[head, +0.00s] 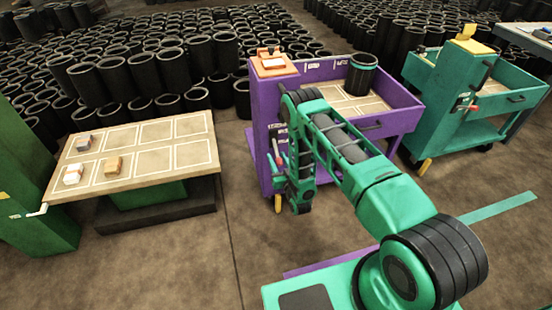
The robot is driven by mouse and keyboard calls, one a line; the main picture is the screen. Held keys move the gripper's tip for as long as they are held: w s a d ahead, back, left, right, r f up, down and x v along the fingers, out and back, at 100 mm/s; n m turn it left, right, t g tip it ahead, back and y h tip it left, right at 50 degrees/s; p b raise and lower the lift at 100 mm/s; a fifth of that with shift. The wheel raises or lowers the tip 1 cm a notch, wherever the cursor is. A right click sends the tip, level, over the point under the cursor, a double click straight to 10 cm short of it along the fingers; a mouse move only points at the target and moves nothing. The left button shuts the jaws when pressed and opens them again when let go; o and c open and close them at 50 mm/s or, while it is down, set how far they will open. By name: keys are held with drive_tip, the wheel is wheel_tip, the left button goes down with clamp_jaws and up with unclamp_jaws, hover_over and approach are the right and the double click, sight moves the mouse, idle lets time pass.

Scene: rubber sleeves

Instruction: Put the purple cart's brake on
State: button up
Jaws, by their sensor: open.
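The purple cart (262,110) stands in the middle, with a tray top and a low shelf. At its front left corner, a red-tipped lever (278,158) shows beside my wrist. A yellow pedal-like piece (278,204) hangs low under that corner; I cannot tell its setting. My green arm reaches over the cart's near side and bends down at that corner. My gripper (301,207) points down, open, just right of the yellow piece. Its fingers are small and dark, and I see nothing between them. I cannot tell whether it touches the cart.
A black sleeve (361,75) and an orange-topped box (272,63) stand on the purple cart. A green cart (449,85) with a similar red lever (473,108) stands right. A marked table (140,150) with small blocks stands left. Black sleeves crowd the back. Floor between table and cart is clear.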

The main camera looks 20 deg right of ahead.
drive_tip(key=shift+w, duration=0.7)
clamp_jaws()
drive_tip(key=shift+a, duration=0.15)
